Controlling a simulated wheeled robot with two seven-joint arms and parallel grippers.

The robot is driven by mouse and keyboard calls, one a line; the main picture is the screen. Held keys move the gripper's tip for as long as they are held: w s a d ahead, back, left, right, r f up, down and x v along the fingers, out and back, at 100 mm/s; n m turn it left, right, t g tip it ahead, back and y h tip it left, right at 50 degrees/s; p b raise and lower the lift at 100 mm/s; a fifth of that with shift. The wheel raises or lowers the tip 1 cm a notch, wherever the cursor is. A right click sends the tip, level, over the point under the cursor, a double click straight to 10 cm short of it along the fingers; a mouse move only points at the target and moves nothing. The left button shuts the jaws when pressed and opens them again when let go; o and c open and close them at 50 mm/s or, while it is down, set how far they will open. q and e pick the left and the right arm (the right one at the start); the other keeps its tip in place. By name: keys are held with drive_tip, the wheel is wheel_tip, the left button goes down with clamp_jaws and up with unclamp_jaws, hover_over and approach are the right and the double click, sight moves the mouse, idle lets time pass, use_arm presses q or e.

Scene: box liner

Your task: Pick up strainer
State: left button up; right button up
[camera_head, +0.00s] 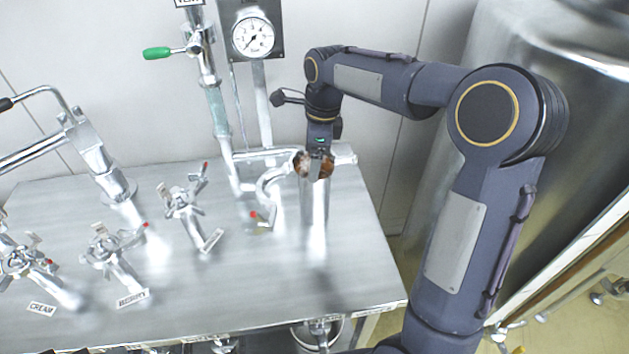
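My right arm comes in from the right, and its gripper (318,160) points down at the top of an upright shiny metal cylinder (314,215) on the steel table. The cylinder stands near the table's right side, with pipework joining beside its top. I cannot tell whether this cylinder is the strainer or holds it. Small brown patches show at its top around the gripper. The fingertips are too small and mixed with the metal to tell whether they are open or shut. My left gripper is not in view.
The steel table (230,300) carries several valve fittings (183,203) on the left, with labels. A tap (95,170) stands at the back left. A pressure gauge (253,37) and a green-handled valve (158,53) are behind. A large steel tank (560,90) stands at right. The table's front right is clear.

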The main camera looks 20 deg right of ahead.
drive_tip(key=c, duration=1.4)
drive_tip(key=shift+r, duration=0.1)
drive_tip(key=shift+c, duration=0.2)
drive_tip(key=shift+r, duration=0.15)
wheel_tip(320, 180, up, 18)
drive_tip(key=p, duration=0.1)
